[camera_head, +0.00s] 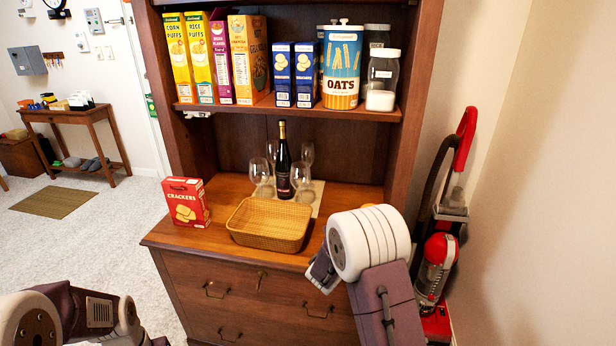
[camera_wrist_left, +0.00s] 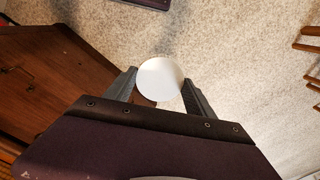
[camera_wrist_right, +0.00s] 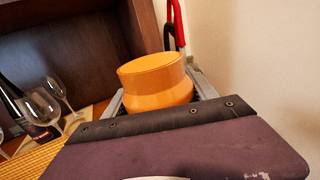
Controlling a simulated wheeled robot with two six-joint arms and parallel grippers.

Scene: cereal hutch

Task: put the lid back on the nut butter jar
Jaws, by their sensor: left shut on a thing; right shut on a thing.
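My left gripper (camera_wrist_left: 160,90) is shut on a round, flat white lid (camera_wrist_left: 160,78), seen in the left wrist view. The lid is held between the fingers above the floor beside the hutch. My right gripper (camera_wrist_right: 160,100) is shut on an orange nut butter jar (camera_wrist_right: 157,88), seen in the right wrist view. The jar's top is a bare orange disc, with no white lid on it. In the head view only a sliver of orange shows behind my right wrist, over the right part of the counter. The left fingers are out of the head view at the lower left.
On the hutch counter (camera_head: 170,236) stand a red cracker box (camera_head: 186,202), an empty wicker basket (camera_head: 269,224), a dark bottle (camera_head: 283,165) and several wine glasses (camera_head: 260,172). Cereal boxes and jars fill the shelf (camera_head: 290,112) above. A red vacuum (camera_head: 437,265) stands to the right.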

